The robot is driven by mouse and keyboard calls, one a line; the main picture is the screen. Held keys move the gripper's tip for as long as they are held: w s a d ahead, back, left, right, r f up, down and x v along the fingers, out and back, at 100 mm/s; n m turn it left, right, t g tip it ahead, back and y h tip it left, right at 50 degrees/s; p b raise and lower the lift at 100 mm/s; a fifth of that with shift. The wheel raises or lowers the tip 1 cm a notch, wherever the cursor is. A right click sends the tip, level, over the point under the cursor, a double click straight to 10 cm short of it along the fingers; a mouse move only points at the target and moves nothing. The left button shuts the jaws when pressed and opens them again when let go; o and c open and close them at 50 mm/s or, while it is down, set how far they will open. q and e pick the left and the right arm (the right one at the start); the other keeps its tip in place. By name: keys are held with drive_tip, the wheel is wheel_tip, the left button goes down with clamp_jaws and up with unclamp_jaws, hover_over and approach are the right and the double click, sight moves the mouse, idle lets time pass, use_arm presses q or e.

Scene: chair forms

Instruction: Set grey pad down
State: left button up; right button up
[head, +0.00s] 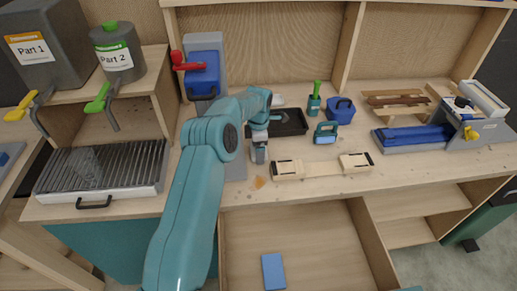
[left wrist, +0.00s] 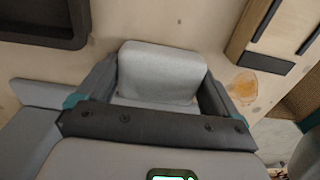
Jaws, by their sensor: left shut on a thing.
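My left arm reaches in over the bench, and its left gripper (head: 259,153) points down at the bench top in front of the dark tray. In the left wrist view the grey pad (left wrist: 162,72) is a light grey block with rounded corners. It sits between the two dark fingers of my left gripper, which is shut on it. The pad's lower side is hidden, so I cannot tell whether it touches the bench. My right gripper is not in view.
A dark tray (head: 290,122) lies behind the gripper and a wooden clamp (head: 322,167) to its right. An orange stain (head: 259,182) marks the bench near its front edge. A grey stand with a blue box (head: 203,75) rises behind. An open drawer (head: 300,235) is below.

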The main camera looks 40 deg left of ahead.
use_arm(q)
drive_tip(key=shift+d+f, duration=0.1)
drive_tip(key=shift+f, duration=0.1)
drive_tip(key=o, duration=0.7)
drive_tip(key=shift+c, duration=0.2)
drive_tip(key=shift+r, duration=0.35)
wheel_tip(320, 180, up, 12)
drive_tip(key=p, duration=0.5)
drive_tip(key=shift+p, duration=0.4)
drive_tip(key=shift+f, duration=0.1)
